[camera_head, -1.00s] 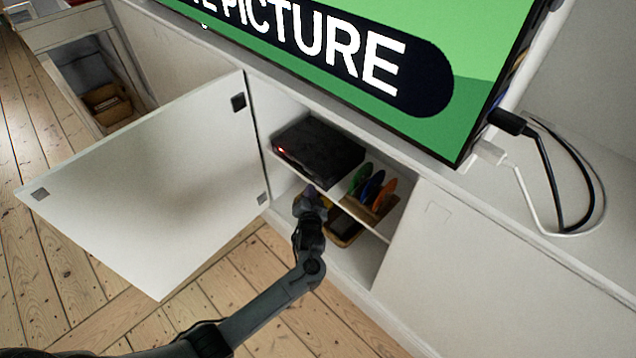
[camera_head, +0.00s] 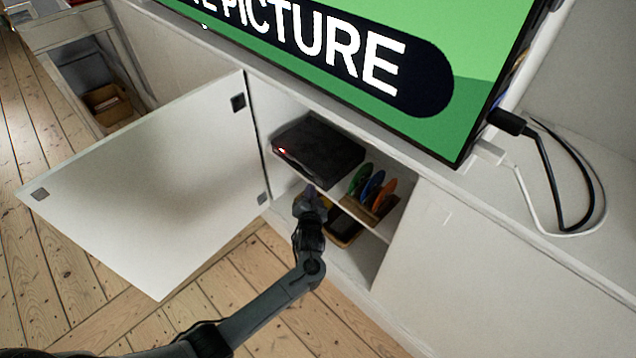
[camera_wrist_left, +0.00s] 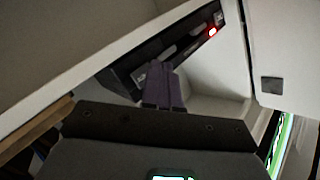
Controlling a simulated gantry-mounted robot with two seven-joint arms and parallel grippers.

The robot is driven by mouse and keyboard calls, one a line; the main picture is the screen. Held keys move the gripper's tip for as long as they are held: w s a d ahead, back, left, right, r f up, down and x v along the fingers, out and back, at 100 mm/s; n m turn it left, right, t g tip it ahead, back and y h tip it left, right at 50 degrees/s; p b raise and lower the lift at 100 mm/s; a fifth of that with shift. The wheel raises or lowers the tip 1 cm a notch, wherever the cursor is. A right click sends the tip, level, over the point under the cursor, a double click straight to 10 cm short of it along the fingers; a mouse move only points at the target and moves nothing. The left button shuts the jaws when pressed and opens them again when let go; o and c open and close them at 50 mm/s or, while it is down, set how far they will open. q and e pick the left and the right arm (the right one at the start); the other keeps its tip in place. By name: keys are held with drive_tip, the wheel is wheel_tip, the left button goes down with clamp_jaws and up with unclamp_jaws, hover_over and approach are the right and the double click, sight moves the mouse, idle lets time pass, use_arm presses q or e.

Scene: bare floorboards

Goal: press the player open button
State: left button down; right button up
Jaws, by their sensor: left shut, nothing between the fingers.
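The black player (camera_head: 318,148) lies on the upper shelf of the open cabinet, with a red light at its front left. My left gripper (camera_head: 311,190) is just in front of the player's front face, near its right part. In the left wrist view the player's dark front (camera_wrist_left: 165,50) runs diagonally, with small light marks and the glowing red light. The shut fingers of my left gripper (camera_wrist_left: 160,70) overlap the front near its left end in that view. I cannot tell whether they touch it. The open button cannot be made out clearly. My right gripper is not in view.
The white cabinet door (camera_head: 150,190) stands open to the left. Coloured discs (camera_head: 372,188) stand in a holder right of the player. A lower compartment holds a box (camera_head: 343,228). A large television (camera_head: 400,60) hangs above, and cables (camera_head: 560,180) lie on the right.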

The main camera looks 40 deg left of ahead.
use_arm(q)
drive_tip(key=shift+w, duration=0.45)
idle(0.6)
drive_tip(key=shift+w+d, duration=0.1)
drive_tip(key=shift+w, duration=0.05)
idle(0.5)
